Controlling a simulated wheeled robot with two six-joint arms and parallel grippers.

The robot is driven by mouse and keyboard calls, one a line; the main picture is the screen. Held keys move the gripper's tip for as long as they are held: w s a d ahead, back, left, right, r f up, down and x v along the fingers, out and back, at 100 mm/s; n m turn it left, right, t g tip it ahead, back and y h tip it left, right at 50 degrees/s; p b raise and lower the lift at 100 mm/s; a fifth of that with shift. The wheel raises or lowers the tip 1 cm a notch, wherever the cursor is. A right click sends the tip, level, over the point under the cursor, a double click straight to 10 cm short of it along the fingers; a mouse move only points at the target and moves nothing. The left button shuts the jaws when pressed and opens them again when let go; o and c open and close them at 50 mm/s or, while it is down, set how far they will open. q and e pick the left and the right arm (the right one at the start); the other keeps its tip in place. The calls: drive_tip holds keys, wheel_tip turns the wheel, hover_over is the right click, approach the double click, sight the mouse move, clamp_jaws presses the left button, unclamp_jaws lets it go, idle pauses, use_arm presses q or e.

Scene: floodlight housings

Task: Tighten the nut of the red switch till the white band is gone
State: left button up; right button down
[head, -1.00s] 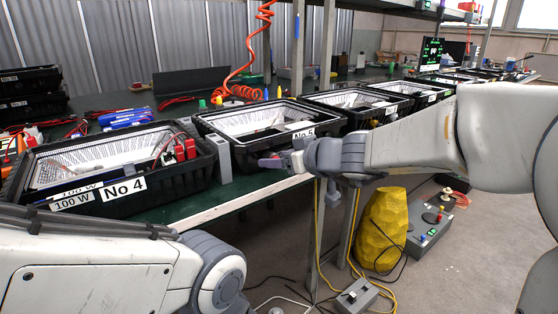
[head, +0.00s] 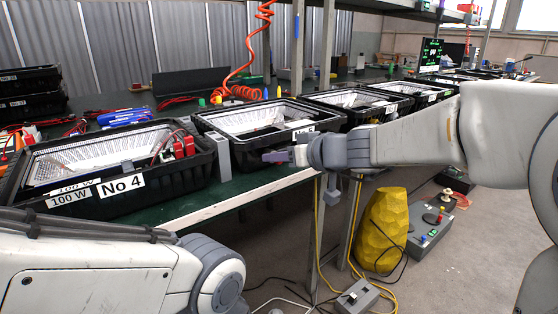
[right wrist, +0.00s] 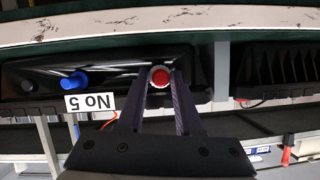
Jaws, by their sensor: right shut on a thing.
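The red switch (right wrist: 160,77) sits on the dark side of the No 5 housing (right wrist: 120,65), with a pale ring around its red face. I cannot tell whether this ring is the nut or the white band. My right gripper (right wrist: 160,88) is shut on the nut of the red switch, one finger on each side. In the head view the right gripper (head: 277,157) is at the front side of the No 5 housing (head: 215,122), and the switch is hidden there. My left arm shows at lower left, but its gripper is out of view.
A blue knob (right wrist: 74,80) and a dark one (right wrist: 28,85) are on the same housing side. The No 4 housing (head: 185,185) stands to the left, with a grey post (head: 217,155) between. A yellow sack-like object (head: 383,230) and a grey control box (head: 428,232) are on the floor.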

drive_tip(key=b, duration=0.1)
drive_tip(key=m+b, duration=0.1)
drive_tip(key=m+y+b, duration=0.1)
drive_tip(key=shift+w+d+f+g, duration=0.15)
drive_tip(key=shift+d+f+g, duration=0.1)
drive_tip(key=shift+g, duration=0.05)
drive_tip(key=shift+r+m+y+b, duration=0.1)
drive_tip(key=shift+m+y+b, duration=0.4)
drive_tip(key=shift+m+b, duration=0.45)
drive_tip(key=c, duration=0.6)
unclamp_jaws()
drive_tip(key=shift+o, duration=0.2)
drive_tip(key=shift+r, duration=0.1)
drive_tip(key=p+v, duration=0.2)
drive_tip(key=v, duration=0.8)
drive_tip(key=shift+d, duration=0.25)
drive_tip(key=shift+r, duration=0.15)
